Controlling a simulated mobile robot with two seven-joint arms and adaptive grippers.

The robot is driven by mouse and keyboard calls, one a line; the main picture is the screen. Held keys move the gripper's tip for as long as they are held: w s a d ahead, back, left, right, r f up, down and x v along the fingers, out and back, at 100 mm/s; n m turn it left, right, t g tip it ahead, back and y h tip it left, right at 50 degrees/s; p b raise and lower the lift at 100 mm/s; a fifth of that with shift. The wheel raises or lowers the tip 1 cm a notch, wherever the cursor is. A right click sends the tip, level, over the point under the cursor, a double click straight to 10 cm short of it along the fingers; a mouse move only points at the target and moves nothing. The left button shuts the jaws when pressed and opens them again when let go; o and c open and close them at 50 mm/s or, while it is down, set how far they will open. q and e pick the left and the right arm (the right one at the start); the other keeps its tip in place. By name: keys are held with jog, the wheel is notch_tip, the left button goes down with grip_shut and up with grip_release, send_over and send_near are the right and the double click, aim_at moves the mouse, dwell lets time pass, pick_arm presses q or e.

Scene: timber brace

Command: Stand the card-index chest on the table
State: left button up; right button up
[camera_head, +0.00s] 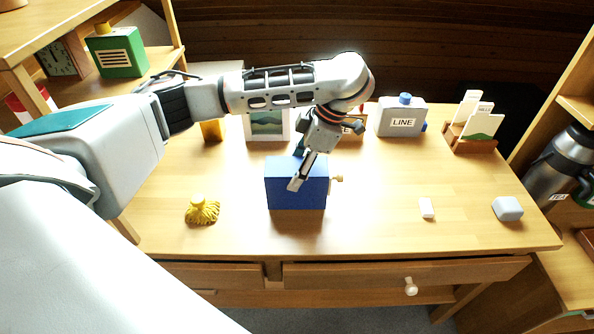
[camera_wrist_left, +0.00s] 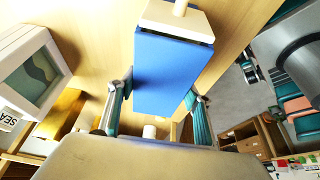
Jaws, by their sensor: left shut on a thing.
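The card-index chest (camera_head: 297,193) is a blue box with a light wooden knob on its right side in the head view. My left gripper (camera_head: 299,168) reaches in from above and is shut on it, one finger lying across its top. In the left wrist view the blue chest (camera_wrist_left: 172,78) sits between the two fingers of my left gripper (camera_wrist_left: 160,90), its cream face and knob pointing to the top of the picture. The chest is over the middle front of the wooden table (camera_head: 380,205). I cannot tell whether its underside touches the table. My right gripper is out of view.
A yellow tufted brush (camera_head: 202,210) lies left of the chest. A white block (camera_head: 427,208) and a grey block (camera_head: 508,208) lie to the right. A grey LINE can (camera_head: 401,118), a card holder (camera_head: 472,134) and a framed picture (camera_head: 266,124) stand behind.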

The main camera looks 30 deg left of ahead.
pick_arm(q)
jog(key=shift+f, duration=0.1)
jog(key=o, duration=1.6)
jog(key=p+v, duration=0.3)
jog(key=v, duration=0.9)
jog(key=shift+a, duration=0.1)
